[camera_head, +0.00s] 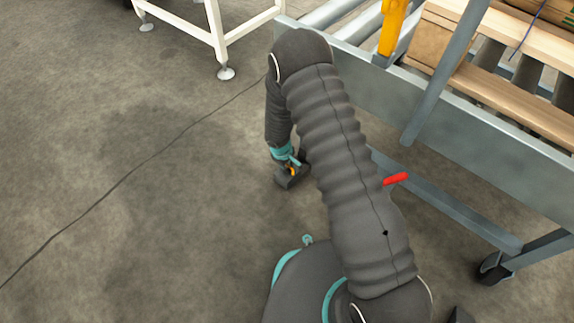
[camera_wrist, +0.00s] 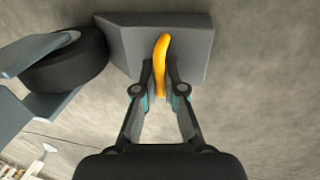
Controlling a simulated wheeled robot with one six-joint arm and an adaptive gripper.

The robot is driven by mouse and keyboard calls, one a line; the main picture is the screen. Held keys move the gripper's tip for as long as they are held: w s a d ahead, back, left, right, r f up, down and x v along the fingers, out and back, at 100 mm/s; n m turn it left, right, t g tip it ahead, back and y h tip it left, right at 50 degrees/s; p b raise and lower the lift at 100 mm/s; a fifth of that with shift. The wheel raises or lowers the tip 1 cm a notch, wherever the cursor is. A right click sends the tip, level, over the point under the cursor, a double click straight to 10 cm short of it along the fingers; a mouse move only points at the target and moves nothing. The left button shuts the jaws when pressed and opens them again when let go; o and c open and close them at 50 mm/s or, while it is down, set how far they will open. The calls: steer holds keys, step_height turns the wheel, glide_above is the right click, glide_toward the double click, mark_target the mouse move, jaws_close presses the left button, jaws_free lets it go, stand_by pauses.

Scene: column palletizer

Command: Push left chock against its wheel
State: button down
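The left chock (camera_wrist: 190,40) is a dark grey wedge with a curved orange-yellow handle (camera_wrist: 162,55). It lies on the concrete floor, and in the head view it is small (camera_head: 289,183), left of my arm. My gripper (camera_wrist: 160,75) reaches down to it, its fingers closed in on both sides of the handle. The black wheel (camera_wrist: 68,62) is left of the chock in the wrist view. The chock's left end overlaps the wheel's edge there; I cannot tell if they touch. My arm hides this wheel in the head view.
A grey roller frame (camera_head: 470,130) carrying wooden pallets stands at the right, with a red lever (camera_head: 396,179) and another caster (camera_head: 494,268). A white-legged frame (camera_head: 218,35) stands at the back. The floor at the left is clear except for a thin dark line.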

steer(key=shift+w, duration=0.2)
steer(key=shift+w+d, duration=0.4)
steer(key=shift+w, duration=0.05)
steer(key=c, duration=1.3)
jaws_free()
steer(key=shift+d, duration=0.1)
steer(key=shift+c, duration=0.2)
steer(key=o, duration=0.4)
steer(key=shift+w+d, duration=0.1)
steer(key=shift+d, duration=0.15)
steer(key=shift+s+a, duration=0.2)
steer(key=shift+a, duration=0.2)
steer(key=r, duration=0.4)
steer(key=s+a+r, duration=0.1)
steer(key=r, duration=0.6)
steer(key=shift+s+a+r, duration=0.15)
steer(key=shift+s+r, duration=0.2)
steer(key=shift+s, duration=0.05)
